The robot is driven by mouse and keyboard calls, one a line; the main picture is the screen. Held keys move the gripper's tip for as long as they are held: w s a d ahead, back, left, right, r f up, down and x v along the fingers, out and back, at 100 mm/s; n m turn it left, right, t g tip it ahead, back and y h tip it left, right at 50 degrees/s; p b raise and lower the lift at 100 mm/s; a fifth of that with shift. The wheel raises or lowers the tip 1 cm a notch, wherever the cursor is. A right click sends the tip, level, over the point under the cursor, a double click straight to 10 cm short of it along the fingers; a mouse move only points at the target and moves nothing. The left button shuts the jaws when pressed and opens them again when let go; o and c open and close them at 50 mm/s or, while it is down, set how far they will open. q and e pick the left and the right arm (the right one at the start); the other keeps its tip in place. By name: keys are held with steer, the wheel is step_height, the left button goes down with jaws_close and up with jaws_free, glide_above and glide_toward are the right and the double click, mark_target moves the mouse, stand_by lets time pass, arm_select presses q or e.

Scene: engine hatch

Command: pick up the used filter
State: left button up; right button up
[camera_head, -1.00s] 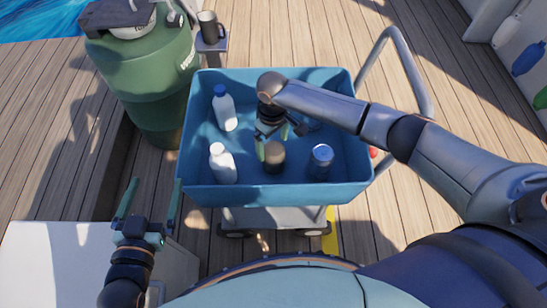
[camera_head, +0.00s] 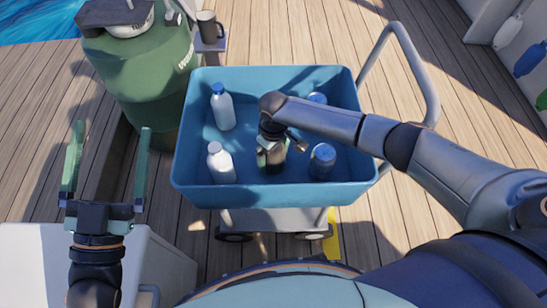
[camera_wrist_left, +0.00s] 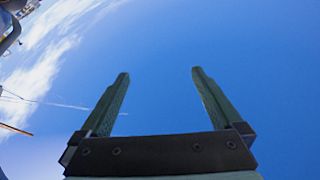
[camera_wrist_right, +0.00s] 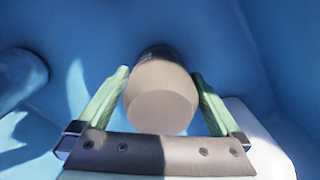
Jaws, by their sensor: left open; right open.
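The used filter, a dark brown-grey cylinder (camera_head: 272,161), stands in the blue bin on the cart. In the right wrist view the filter (camera_wrist_right: 160,92) shows its pale round end between my fingers. My right gripper (camera_head: 270,160) is inside the bin with its fingers on either side of the filter. It is open, with a narrow gap on at least the right side; contact on the left is hard to tell. My left gripper (camera_head: 106,160) is open and empty, raised at the left outside the bin. In the left wrist view its fingers (camera_wrist_left: 157,85) have only sky behind them.
The blue bin (camera_head: 280,194) also holds two white bottles (camera_head: 222,108) (camera_head: 220,163) at left and two blue cans (camera_head: 321,161) (camera_head: 317,99) at right. A green barrel (camera_head: 150,70) stands left of the bin. The cart handle (camera_head: 408,60) rises at right.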

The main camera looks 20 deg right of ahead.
steer(key=shift+f, duration=0.8)
arm_select(q)
steer(key=r, duration=0.1)
steer(key=s+r+m+h, duration=0.1)
steer(key=s+r+t+h, duration=0.1)
steer(key=shift+d+r+m, duration=0.2)
steer(key=shift+r+m, duration=0.2)
arm_select(e)
steer(key=shift+c, duration=0.4)
steer(key=c, duration=1.4)
arm_select(q)
steer(key=shift+w, duration=0.1)
arm_select(e)
steer(key=shift+r, duration=0.15)
